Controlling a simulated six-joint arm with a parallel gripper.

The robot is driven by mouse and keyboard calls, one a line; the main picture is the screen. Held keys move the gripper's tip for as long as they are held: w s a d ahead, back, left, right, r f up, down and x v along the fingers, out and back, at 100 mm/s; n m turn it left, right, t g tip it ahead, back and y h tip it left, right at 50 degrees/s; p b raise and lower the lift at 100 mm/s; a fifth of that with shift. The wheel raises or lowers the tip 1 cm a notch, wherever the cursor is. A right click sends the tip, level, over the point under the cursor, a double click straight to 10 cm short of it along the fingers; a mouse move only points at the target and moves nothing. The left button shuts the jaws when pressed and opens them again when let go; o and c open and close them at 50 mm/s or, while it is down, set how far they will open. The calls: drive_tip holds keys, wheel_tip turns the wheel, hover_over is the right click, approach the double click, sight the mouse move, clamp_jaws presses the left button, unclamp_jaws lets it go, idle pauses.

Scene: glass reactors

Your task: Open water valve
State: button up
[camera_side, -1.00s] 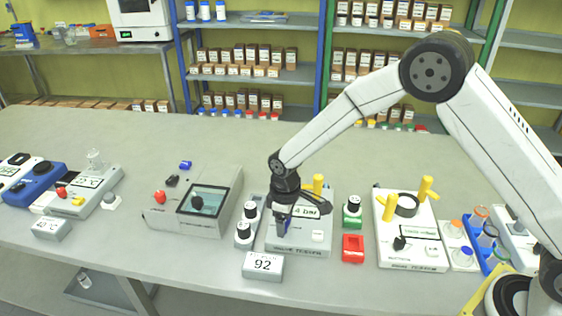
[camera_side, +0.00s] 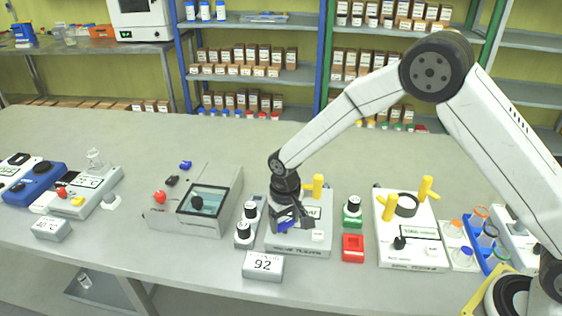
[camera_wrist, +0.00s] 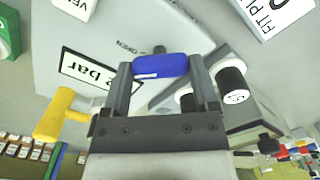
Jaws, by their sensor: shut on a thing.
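The blue valve handle (camera_wrist: 160,66) sits between the two fingers of my gripper (camera_wrist: 162,78) in the wrist view, and the fingers are shut on it. In the side view my gripper (camera_side: 290,220) is low over the pale grey machine panel (camera_side: 292,247), and a bit of the blue handle (camera_side: 284,228) shows beneath it. A display reading "bar" (camera_wrist: 88,70) is beside the handle in the wrist view. A yellow handle (camera_side: 318,184) stands at the back of the same panel.
Black-and-white knobs (camera_side: 244,233) stand just left of the panel. A box reading 92 (camera_side: 263,265) lies in front. A red box (camera_side: 353,248) and a green one (camera_side: 352,216) stand to the right.

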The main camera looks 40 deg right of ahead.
sight(285, 222)
idle(0.3)
drive_tip(key=o, duration=1.1)
drive_tip(key=shift+r, duration=0.1)
drive_tip(key=shift+r, duration=3.85)
drive_tip(key=shift+s+d+r, duration=0.25)
drive_tip(key=shift+s+d, duration=0.1)
drive_tip(key=shift+d, duration=0.2)
drive_tip(key=s+d+t, duration=0.1)
drive_tip(key=s+d, duration=0.3)
drive_tip(key=s, duration=0.2)
drive_tip(key=s+d+r, duration=0.1)
drive_tip(key=s+d, duration=0.2)
drive_tip(key=s, duration=0.3)
drive_tip(key=s+d+r+t, duration=0.1)
drive_tip(key=s+d, duration=0.3)
drive_tip(key=s, duration=0.2)
drive_tip(key=shift+s+d+r+t, duration=0.1)
drive_tip(key=shift+d+t, duration=0.2)
drive_tip(key=shift+d, duration=0.05)
